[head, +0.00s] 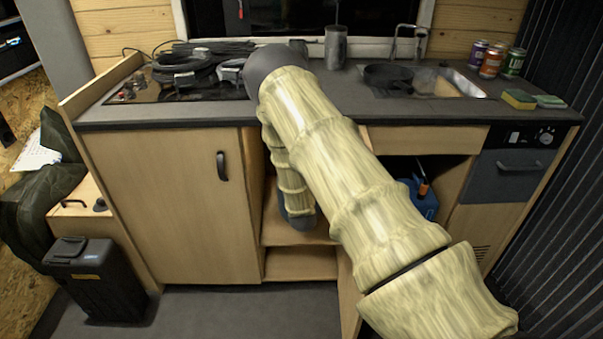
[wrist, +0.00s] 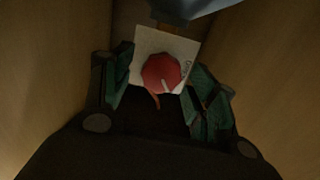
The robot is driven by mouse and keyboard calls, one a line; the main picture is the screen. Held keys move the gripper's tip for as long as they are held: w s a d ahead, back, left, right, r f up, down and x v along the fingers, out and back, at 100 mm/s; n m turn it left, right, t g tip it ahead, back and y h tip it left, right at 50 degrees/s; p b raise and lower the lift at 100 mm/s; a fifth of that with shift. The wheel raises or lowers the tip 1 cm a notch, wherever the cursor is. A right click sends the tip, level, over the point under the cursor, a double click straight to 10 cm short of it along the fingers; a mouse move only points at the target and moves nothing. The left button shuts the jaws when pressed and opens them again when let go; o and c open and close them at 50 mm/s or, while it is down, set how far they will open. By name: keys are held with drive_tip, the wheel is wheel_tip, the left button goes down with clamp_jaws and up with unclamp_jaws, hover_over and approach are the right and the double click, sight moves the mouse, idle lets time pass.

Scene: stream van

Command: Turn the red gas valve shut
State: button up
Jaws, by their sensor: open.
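The red gas valve (wrist: 162,72) is a round red knob with a pale pointer line, on a white plate (wrist: 148,43) with partly legible lettering at its right edge. It shows in the wrist view, above the middle, between my fingers. My gripper (wrist: 163,88) is open, with one green-padded finger to the left of the knob and one to the right. I cannot tell whether either finger touches it. A thin red piece hangs below the knob. In the head view my arm reaches down into the open cupboard, and the valve and gripper are hidden there.
Wooden cupboard walls stand close on both sides in the wrist view (wrist: 50,60). A blue-grey object (wrist: 190,8) hangs over the plate. In the head view, a shut cupboard door (head: 185,205) is at left, and a blue container (head: 422,200) sits in the right opening.

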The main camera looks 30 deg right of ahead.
drive_tip(key=c, duration=1)
drive_tip(key=shift+c, duration=0.2)
drive_tip(key=shift+m, duration=0.4)
drive_tip(key=shift+s+d+f+m+b, duration=0.1)
drive_tip(key=shift+m+b, duration=0.15)
drive_tip(key=shift+m, duration=1.35)
drive_tip(key=shift+s+d+m+b, duration=0.1)
drive_tip(key=shift+m+b, duration=0.15)
drive_tip(key=shift+m, duration=1.35)
drive_tip(key=shift+o, duration=0.2)
drive_tip(key=shift+c, duration=0.2)
drive_tip(key=o, duration=1)
drive_tip(key=shift+o, duration=0.2)
